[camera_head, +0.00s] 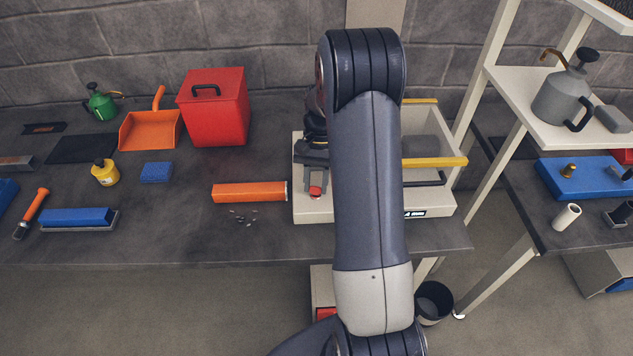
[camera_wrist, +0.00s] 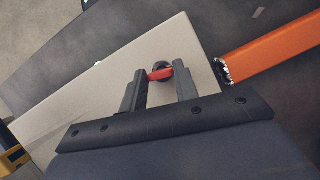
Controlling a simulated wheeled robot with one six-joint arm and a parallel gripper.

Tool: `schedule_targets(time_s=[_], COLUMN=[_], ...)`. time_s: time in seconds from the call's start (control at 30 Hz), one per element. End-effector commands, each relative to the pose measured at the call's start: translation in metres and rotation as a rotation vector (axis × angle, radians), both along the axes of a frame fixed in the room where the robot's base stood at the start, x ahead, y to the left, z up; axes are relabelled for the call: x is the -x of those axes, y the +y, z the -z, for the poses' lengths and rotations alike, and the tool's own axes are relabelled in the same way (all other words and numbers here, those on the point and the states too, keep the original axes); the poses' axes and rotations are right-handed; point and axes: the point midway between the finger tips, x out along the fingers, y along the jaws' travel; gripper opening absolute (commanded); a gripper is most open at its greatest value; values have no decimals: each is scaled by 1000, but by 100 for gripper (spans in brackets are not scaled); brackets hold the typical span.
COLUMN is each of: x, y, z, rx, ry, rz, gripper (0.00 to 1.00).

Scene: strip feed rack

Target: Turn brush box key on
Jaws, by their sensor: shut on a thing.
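The brush box is a cream box (camera_head: 305,208) on the workbench, partly hidden behind my arm. Its key is a small red knob (camera_head: 315,191) on the box's top at the left; in the wrist view the red key (camera_wrist: 160,74) sits on a dark round base. My gripper (camera_head: 315,186) points down at the key. In the wrist view its two fingers (camera_wrist: 160,78) stand on either side of the key, and it is shut on the red key. Whether the key has been turned cannot be told.
An orange bar (camera_head: 249,192) lies just left of the box, with grey crumbs (camera_head: 243,216) in front. A red box (camera_head: 214,107), orange dustpan (camera_head: 150,130), yellow bottle (camera_head: 105,173) and blue sponge (camera_head: 156,172) stand farther left. A yellow-edged bar (camera_head: 435,162) crosses the box's right side.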

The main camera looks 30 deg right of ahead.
Motion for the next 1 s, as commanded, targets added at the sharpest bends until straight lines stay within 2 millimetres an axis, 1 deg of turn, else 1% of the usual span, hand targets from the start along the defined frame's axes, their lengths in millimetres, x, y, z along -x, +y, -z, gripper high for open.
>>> schedule_targets(time_s=[0.2,0.4,0.6,1.0], x=[-1,-1,-1,-1], y=[1,1,1,1], z=[0,0,0,-1], rx=[0,1,0,1], ry=[-2,-2,-2,-3], rz=[-134,-206,-235,-238], gripper=[6,6,6,6])
